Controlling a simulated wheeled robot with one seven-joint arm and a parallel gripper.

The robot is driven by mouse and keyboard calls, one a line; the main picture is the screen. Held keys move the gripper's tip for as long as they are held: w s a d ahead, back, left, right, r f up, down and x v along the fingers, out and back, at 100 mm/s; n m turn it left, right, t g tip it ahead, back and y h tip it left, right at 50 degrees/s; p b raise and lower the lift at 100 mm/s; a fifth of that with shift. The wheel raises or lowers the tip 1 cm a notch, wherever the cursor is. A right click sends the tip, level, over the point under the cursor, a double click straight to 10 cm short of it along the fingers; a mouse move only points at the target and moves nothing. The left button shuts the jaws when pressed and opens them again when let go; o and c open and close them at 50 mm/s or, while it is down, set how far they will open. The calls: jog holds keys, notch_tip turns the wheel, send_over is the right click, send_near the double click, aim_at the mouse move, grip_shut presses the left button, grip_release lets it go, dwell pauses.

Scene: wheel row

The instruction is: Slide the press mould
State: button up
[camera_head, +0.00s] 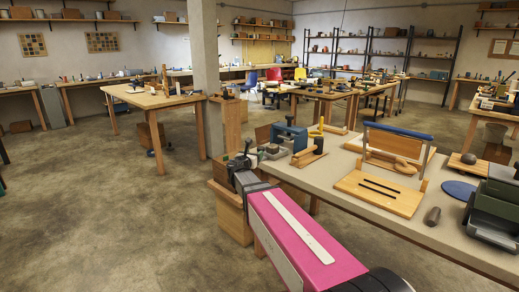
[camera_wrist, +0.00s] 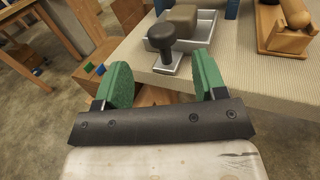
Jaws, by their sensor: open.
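A shallow grey metal tray (camera_wrist: 205,28) holding a brown block (camera_wrist: 181,20) sits at the table's near edge; it looks like the press mould. A black knob (camera_wrist: 162,38) on a short stem stands on a flat grey plate (camera_wrist: 167,63) at the tray's front. My gripper (camera_wrist: 163,66) is open, its green pads to the left and right of the knob and nearer the camera. Nothing is between the pads close to the camera. In the head view my gripper (camera_head: 243,165) is at the table's left corner beside the tray (camera_head: 271,153), which is small there.
The pale table (camera_head: 345,205) also carries a blue press-like device (camera_head: 290,136), a wooden piece with a yellow upright (camera_head: 310,153), a slotted wooden board (camera_head: 380,193) and a dark green machine (camera_head: 495,210). A wooden stool or box (camera_head: 232,215) stands under my arm. Floor is open at left.

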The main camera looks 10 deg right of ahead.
aim_at(259, 149)
jog(key=x, duration=0.9)
jog(key=shift+s+d, duration=0.1)
